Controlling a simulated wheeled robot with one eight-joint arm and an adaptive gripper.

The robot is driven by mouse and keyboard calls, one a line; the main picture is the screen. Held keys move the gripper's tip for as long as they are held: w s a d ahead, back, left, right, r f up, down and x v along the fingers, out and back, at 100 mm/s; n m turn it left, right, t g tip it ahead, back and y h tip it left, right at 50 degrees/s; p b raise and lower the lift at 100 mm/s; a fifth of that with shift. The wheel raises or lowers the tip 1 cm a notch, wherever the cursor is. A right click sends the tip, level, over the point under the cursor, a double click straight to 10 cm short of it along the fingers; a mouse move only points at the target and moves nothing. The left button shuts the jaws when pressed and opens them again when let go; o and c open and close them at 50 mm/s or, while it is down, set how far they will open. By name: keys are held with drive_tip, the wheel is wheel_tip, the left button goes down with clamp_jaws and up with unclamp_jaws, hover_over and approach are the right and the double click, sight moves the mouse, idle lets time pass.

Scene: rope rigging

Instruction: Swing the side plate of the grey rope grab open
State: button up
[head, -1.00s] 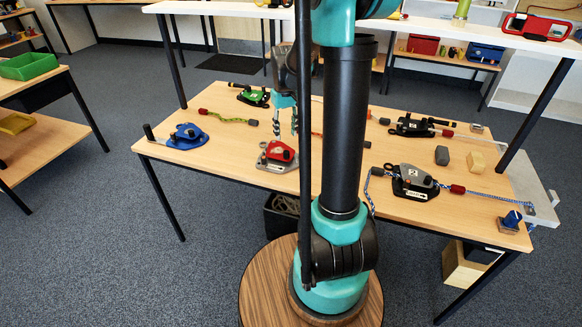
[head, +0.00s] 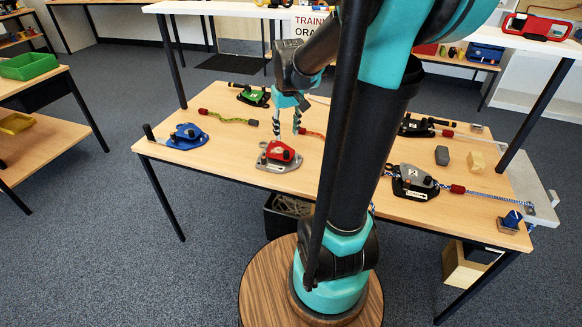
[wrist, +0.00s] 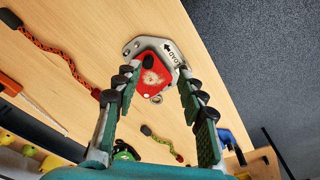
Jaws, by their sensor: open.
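The grey rope grab (head: 416,181) lies on the right part of the table in the head view, its grey side plate over a black base. I cannot tell whether the plate is fully closed. A blue-and-white rope (head: 490,195) with a red sleeve leads right from it. My gripper (head: 287,131) is open and empty, above the table well left of the grey grab, just behind the red rope grab (head: 278,154). In the wrist view my open fingers (wrist: 157,71) frame the red grab (wrist: 153,77); the grey grab does not show there.
A blue grab (head: 186,136) and a green grab (head: 252,95) lie to the left, a black one (head: 416,128) at the back right. Grey and tan blocks (head: 442,155) (head: 476,160) stand behind the grey grab. My arm crosses the table's middle and hides part of it.

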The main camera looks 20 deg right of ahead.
drive_tip(key=s+a+f+t, duration=0.1)
drive_tip(key=s+f+t, duration=0.1)
drive_tip(key=s+f, duration=0.5)
drive_tip(key=s, duration=0.3)
drive_tip(key=shift+a+m, duration=0.3)
drive_tip(key=shift+m, duration=0.1)
